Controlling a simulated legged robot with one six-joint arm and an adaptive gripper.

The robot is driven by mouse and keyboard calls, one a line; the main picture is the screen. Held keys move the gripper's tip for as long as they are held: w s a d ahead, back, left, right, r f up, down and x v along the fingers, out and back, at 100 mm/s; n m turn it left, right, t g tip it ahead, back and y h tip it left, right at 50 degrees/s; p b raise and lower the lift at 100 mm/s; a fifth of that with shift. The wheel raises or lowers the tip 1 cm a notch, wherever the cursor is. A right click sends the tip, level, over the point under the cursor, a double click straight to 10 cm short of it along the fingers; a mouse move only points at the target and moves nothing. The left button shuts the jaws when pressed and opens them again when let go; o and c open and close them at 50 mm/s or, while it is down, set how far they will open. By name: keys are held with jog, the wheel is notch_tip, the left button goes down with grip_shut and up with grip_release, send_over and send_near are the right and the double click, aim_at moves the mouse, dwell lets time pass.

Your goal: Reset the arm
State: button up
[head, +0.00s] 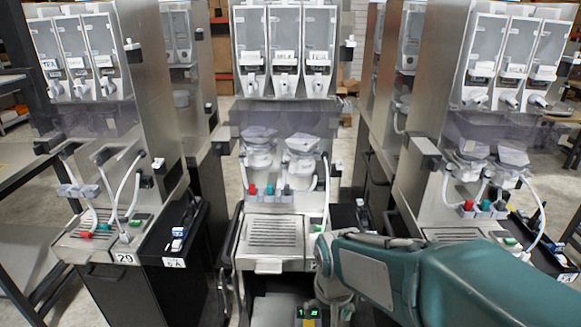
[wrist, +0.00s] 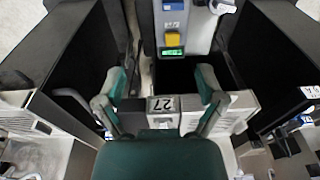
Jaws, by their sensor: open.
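My gripper (wrist: 162,80) is open in the wrist view, with its two teal-and-grey fingers spread wide. Nothing is held between them. A plate marked 27 (wrist: 163,104) shows between and slightly below the fingertips; I cannot tell whether the fingers touch anything. In the head view, my teal arm reaches in from the lower right and bends down in front of the middle dispenser (head: 285,110). The fingers are not clearly visible there.
The left dispenser (head: 88,120) and right dispenser (head: 505,125) flank the middle one. Its drip tray (head: 272,232) is close to my arm. A small green display (wrist: 173,52) and yellow part (wrist: 173,40) show beyond my gripper. Narrow gaps separate the cabinets.

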jog(key=s+d+r+t, duration=0.4)
jog(key=s+d+r, duration=0.4)
jog(key=s+r, duration=0.3)
jog(key=shift+r, duration=0.15)
